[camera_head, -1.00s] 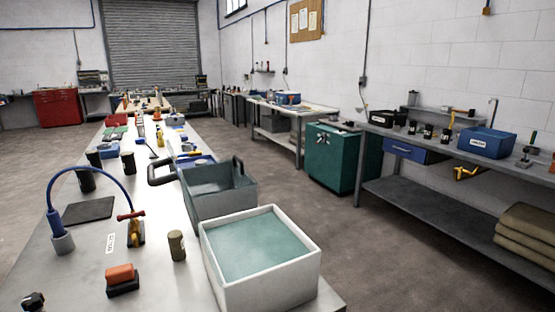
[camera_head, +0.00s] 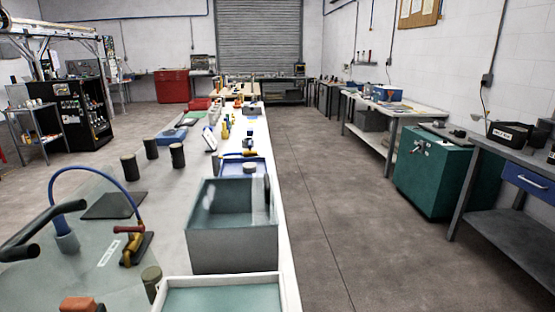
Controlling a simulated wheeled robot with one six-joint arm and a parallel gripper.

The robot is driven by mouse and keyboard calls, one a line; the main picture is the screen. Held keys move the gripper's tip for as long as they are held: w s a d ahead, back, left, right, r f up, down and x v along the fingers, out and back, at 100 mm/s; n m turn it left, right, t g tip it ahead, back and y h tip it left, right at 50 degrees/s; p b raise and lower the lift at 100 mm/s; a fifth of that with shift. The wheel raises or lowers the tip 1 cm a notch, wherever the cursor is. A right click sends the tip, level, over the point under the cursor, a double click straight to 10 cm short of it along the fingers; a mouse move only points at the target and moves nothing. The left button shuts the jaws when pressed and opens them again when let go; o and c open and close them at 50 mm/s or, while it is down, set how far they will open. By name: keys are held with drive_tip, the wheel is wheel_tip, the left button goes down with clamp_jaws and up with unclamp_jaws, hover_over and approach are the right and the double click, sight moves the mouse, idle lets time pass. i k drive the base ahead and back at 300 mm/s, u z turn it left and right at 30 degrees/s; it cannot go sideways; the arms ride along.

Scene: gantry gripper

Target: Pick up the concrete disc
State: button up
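I cannot clearly make out a concrete disc. A small pale grey round piece (camera_head: 250,168) shows at the blue tray (camera_head: 229,166) behind the grey bin; it is too small to tell whether it is the disc. The grey open-topped bin (camera_head: 232,250) stands on the long workbench (camera_head: 172,240). A white-rimmed tub (camera_head: 291,293) with a teal inside stands in front of it, cut off by the lower edge. My gripper is not in view.
Dark cylinders (camera_head: 177,155) stand along the bench's left side. A blue hose (camera_head: 110,173) arches above a dark mat (camera_head: 114,206). A black handle (camera_head: 38,232) and a see-through panel are at lower left. The floor aisle (camera_head: 340,200) right of the bench is clear.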

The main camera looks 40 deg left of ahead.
sight(248, 168)
drive_tip(key=i, duration=2.75)
drive_tip(key=u, duration=3.4)
drive_tip(key=i, duration=1)
